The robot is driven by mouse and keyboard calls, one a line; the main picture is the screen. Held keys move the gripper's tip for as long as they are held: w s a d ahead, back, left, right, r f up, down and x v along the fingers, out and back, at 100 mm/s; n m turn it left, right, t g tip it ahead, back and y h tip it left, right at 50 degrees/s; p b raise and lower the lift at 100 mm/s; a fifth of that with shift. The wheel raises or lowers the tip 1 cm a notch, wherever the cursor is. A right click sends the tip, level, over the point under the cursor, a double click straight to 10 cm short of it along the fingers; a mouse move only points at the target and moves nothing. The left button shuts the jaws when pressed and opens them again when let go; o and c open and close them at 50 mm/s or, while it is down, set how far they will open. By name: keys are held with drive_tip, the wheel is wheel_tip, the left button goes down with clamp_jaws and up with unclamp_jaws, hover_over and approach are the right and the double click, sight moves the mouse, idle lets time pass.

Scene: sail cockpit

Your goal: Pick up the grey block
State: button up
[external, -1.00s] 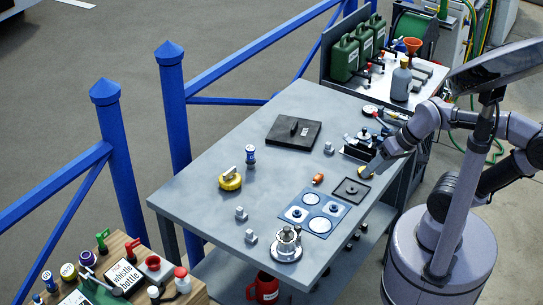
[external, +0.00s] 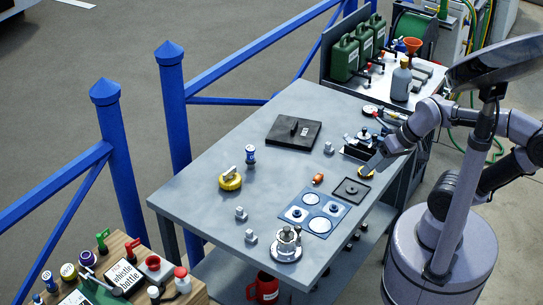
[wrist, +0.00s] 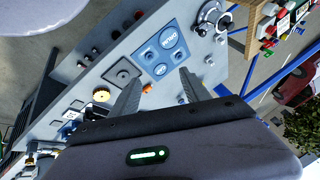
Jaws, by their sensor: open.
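Several small light grey blocks stand on the grey worktable. One grey block (external: 240,214) is at the table's front left, another grey block (external: 250,236) is just in front of it, and a third grey block (external: 328,148) is near the black plate. I cannot tell which one the task means. Two small grey pieces, one grey block (wrist: 221,39) and another grey block (wrist: 208,61), show at upper right in the wrist view. In the wrist view my gripper (wrist: 159,73) is open and empty.
A blue mat (external: 311,226) with round parts, a square dark plate (external: 350,191) and an orange piece (external: 318,179) lie near my gripper. A metal flange part (external: 287,245), a yellow round item (external: 230,180), a can (external: 250,154) and a black plate (external: 293,132) stand around.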

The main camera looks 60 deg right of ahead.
drive_tip(key=w+d+r+m+p, duration=0.2)
drive_tip(key=w+d+r+p, duration=0.1)
drive_tip(key=w+r, duration=0.2)
drive_tip(key=m+g+h+p, duration=0.2)
drive_tip(key=m+g+p, duration=0.3)
drive_tip(key=m, duration=0.8)
hover_over(330, 144)
drive_tip(key=b, duration=0.1)
drive_tip(key=shift+g, duration=0.4)
wheel_tip(330, 144, down, 18)
drive_tip(key=shift+w+a+f, duration=0.1)
drive_tip(key=shift+a+f, duration=0.05)
drive_tip(key=shift+f, duration=0.1)
wheel_tip(330, 144, down, 6)
drive_tip(key=b, duration=0.3)
drive_tip(key=shift+r, duration=0.15)
drive_tip(key=shift+c, duration=1.3)
clamp_jaws()
